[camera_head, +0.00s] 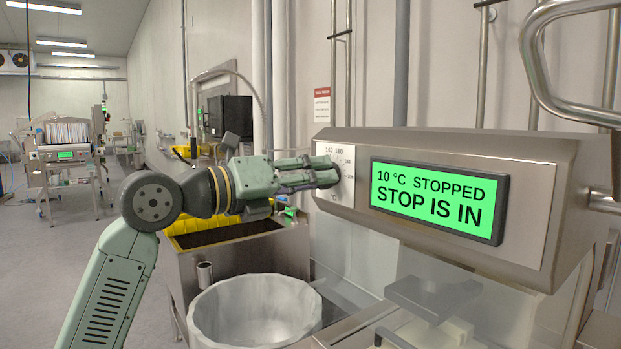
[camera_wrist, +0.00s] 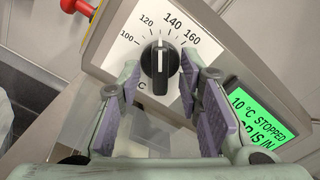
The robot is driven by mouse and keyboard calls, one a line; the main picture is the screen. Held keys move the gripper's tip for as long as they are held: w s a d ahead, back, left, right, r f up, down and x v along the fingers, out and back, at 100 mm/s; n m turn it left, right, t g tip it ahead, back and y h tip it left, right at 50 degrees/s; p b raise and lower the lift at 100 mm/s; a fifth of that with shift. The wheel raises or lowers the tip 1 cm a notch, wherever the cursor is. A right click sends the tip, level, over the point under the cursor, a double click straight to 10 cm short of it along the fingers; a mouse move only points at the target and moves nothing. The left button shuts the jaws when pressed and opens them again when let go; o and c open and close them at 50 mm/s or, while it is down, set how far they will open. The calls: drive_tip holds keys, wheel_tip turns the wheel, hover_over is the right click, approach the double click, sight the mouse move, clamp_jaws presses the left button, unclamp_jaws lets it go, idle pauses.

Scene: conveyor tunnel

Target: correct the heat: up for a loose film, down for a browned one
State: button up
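The black heat knob (camera_wrist: 160,64) sits on a white dial plate (camera_wrist: 207,46) marked 100 to 160. Its white line points between 120 and 140. My gripper (camera_wrist: 163,84) is open, with one finger on each side of the knob; a gap shows on both sides. In the head view my gripper (camera_head: 328,173) is at the dial plate (camera_head: 345,190) and hides most of the knob. The green display (camera_head: 437,198) reads "10 °C STOPPED" and "STOP IS IN". I see no film whose state I can judge.
A red stop button (camera_wrist: 79,8) stands out at the upper left in the wrist view. A lined white bin (camera_head: 255,312) and a steel tank (camera_head: 225,255) with a yellow crate are below my arm. A steel tube handle (camera_head: 535,60) hangs at the upper right.

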drive_tip(key=shift+a, duration=0.1)
drive_tip(key=v, duration=1.2)
